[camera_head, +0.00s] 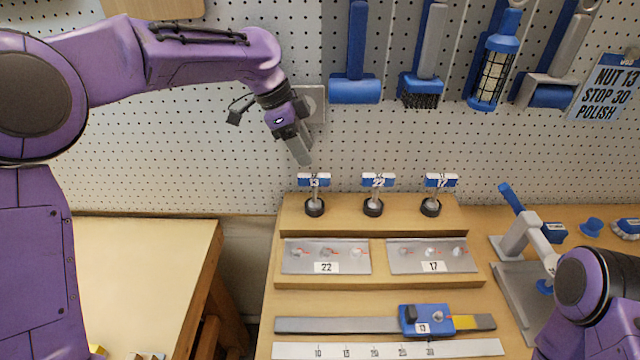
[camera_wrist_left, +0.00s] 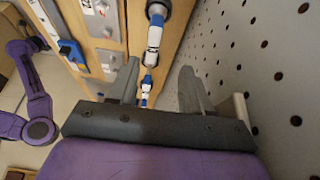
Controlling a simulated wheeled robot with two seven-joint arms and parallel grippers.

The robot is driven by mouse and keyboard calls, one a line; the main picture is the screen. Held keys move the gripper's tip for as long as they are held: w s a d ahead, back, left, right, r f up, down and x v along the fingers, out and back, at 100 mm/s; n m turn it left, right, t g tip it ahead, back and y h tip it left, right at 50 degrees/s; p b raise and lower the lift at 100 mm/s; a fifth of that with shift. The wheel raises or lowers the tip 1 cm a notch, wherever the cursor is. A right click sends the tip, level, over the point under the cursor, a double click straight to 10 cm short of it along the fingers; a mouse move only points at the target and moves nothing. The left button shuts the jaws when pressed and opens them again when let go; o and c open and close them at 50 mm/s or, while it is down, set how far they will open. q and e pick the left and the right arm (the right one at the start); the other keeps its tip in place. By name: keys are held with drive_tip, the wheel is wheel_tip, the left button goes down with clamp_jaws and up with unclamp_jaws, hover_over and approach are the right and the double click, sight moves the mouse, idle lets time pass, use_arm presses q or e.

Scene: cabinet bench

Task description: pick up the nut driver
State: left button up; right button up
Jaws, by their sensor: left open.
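Three nut drivers with blue-and-white T-handles stand upright in round dark bases on a wooden stand: the 13 driver (camera_head: 314,181), the 22 driver (camera_head: 377,181) and the 17 driver (camera_head: 440,181). My left gripper (camera_head: 303,158) is in front of the pegboard, just above the 13 driver, pointing down and apart from it. In the left wrist view my left gripper (camera_wrist_left: 158,82) has its two fingers spread with nothing held. Blue-and-white driver handles (camera_wrist_left: 154,38) show beyond and between the fingers; their numbers cannot be read there. My right gripper is out of view.
Trays marked 22 (camera_head: 300,262) and 17 (camera_head: 410,262) lie before the drivers. A slide gauge (camera_head: 350,325) and a ruler (camera_head: 370,349) lie in front. A grey lever tool (camera_head: 520,232) stands right. Blue tools hang on the pegboard (camera_head: 250,130). A card (camera_head: 608,88) reads NUT 13.

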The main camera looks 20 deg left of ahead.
sight(313, 174)
use_arm(q)
drive_tip(key=x, duration=0.3)
drive_tip(key=p+x, duration=0.1)
drive_tip(key=x, duration=0.2)
drive_tip(key=s+x, duration=0.1)
drive_tip(key=x, duration=0.2)
drive_tip(key=shift+s+f, duration=0.1)
drive_tip(key=shift+f, duration=0.2)
clamp_jaws()
